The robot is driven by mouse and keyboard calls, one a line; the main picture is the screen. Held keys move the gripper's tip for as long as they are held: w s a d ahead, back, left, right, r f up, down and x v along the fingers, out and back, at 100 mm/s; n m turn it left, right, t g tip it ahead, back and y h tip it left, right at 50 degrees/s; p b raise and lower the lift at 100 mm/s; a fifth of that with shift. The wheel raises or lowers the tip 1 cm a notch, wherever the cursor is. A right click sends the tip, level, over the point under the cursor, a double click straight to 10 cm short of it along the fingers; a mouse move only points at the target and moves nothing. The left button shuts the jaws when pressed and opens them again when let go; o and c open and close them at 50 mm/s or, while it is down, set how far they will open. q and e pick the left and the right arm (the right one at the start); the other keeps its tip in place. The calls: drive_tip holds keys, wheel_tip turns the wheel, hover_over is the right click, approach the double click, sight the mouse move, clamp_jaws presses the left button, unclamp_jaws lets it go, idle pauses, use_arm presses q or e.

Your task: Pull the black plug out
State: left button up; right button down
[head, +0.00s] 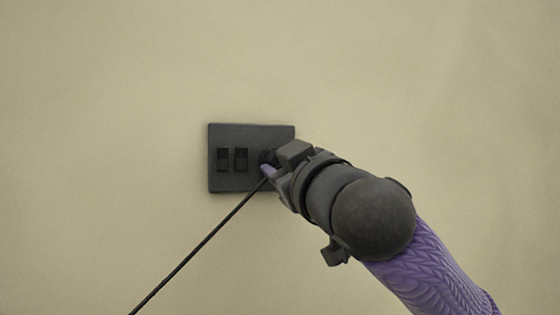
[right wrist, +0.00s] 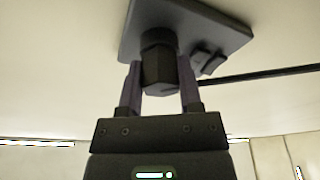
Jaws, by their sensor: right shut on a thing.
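A dark wall plate (head: 225,180) sits on the wall. The black plug (head: 266,157) is at the plate's right side, mostly hidden by my right gripper (head: 269,172) in the head view. In the right wrist view the plug (right wrist: 159,72) is a dark, faceted block with a rounder end against the plate (right wrist: 205,17). My right gripper's two purple fingers (right wrist: 161,82) stand on either side of the plug, shut on it. I see no clear gap between plug and plate. My left gripper is not in view.
Two dark rocker switches (head: 232,159) are on the plate, left of the plug. A thin black cord (head: 200,243) runs from the plug down to the lower left. The beige wall (head: 100,100) around the plate is bare.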

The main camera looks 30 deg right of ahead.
drive_tip(key=shift+r+v, duration=0.15)
drive_tip(key=shift+v, duration=0.55)
drive_tip(key=shift+r+v, duration=0.15)
drive_tip(key=shift+v, duration=0.55)
drive_tip(key=shift+a, duration=0.15)
drive_tip(key=s+a+r+p, duration=0.1)
drive_tip(key=s+r+p, duration=0.4)
drive_tip(key=r+p, duration=0.1)
drive_tip(key=shift+r, duration=0.75)
drive_tip(key=shift+w, duration=0.1)
